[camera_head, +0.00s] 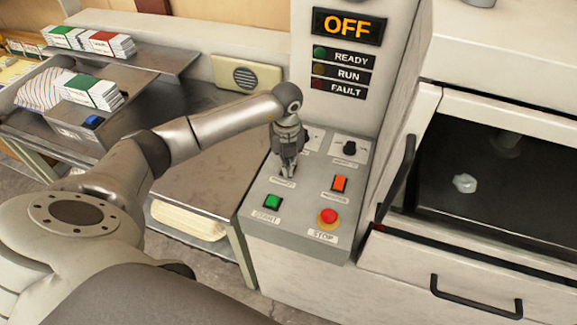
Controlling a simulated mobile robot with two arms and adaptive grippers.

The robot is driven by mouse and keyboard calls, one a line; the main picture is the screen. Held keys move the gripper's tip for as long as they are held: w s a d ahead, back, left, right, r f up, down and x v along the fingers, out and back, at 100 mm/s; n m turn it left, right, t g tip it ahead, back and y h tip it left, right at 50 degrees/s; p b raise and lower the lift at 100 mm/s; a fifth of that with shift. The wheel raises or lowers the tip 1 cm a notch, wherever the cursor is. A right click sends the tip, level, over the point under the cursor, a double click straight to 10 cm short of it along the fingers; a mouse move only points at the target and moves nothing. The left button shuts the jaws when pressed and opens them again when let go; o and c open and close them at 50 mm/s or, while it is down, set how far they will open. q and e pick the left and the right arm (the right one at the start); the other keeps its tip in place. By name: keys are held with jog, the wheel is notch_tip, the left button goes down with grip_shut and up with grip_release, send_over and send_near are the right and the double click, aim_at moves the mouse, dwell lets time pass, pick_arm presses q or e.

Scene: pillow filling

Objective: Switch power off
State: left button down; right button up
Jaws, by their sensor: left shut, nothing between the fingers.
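The machine's display (348,26) reads OFF in orange letters. The READY lamp (319,52) below it looks green, and the RUN and FAULT lamps look dark. My left gripper (287,173) is shut and empty, pointing down at the upper left of the sloped control panel (300,219). It covers the control above a small label (282,183) that I cannot read. I cannot tell whether the fingertips touch it. An orange-red rocker switch (340,183) sits right of the gripper, with a black knob (349,148) behind it. My right gripper is not in view.
A green START button (272,202) and a red STOP button (328,216) lie near the panel's front. A windowed chamber with a black handle (398,180) stands right. Metal shelves with boxes (92,91) and a steel table (195,180) are left.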

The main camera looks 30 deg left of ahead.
pick_arm(q)
jog(key=shift+r+p, duration=0.5)
jog(key=shift+r, duration=0.2)
jog(key=shift+r+p, duration=1.8)
jog(key=shift+r, duration=0.9)
